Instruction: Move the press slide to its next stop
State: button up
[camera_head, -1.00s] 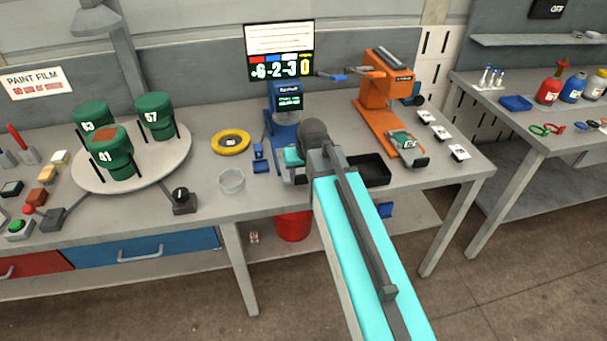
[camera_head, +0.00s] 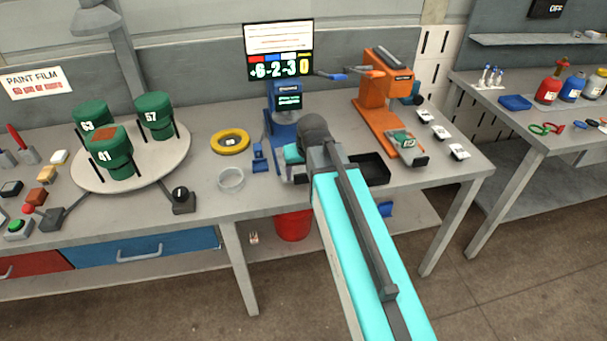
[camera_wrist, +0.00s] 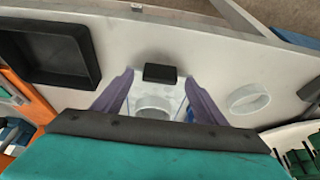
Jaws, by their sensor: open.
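The orange press (camera_head: 382,85) stands at the right of the bench, with a blue-tipped lever at its left. A small piece with a green top (camera_head: 404,141) sits on the front of its orange base, beside a dark block. I cannot tell which part is the slide. My gripper (camera_wrist: 159,73) is open, left of the press and over the blue device (camera_head: 284,128). A black block (camera_wrist: 160,72) and a pale ring (camera_wrist: 154,106) show between its fingers, with no visible grip. In the head view my wrist hides the fingertips.
A black tray (camera_head: 372,178) lies between my arm and the press; it also shows in the wrist view (camera_wrist: 88,42). A clear dish (camera_head: 231,179), a yellow ring (camera_head: 230,142) and a turntable (camera_head: 160,175) with green cans stand left. White cards lie right of the press.

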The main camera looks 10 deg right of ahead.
jog(key=b+v, duration=0.2)
jog(key=v, duration=1)
jog(key=shift+s, duration=0.15)
jog(key=shift+r, duration=0.15)
dwell(0.4)
jog(key=s+f+g, duration=0.2)
jog(key=s+f, duration=0.2)
jog(key=f, duration=0.7)
jog(key=s+f+g, duration=0.2)
jog(key=s+f, duration=0.2)
jog(key=f, duration=0.6)
jog(key=s+f+g, duration=0.2)
jog(key=s+f, duration=0.2)
jog(key=f, duration=0.7)
jog(key=s+f+g, duration=0.4)
jog(key=s+f, duration=1.8)
jog(key=s, duration=0.3)
jog(key=shift+f, duration=0.4)
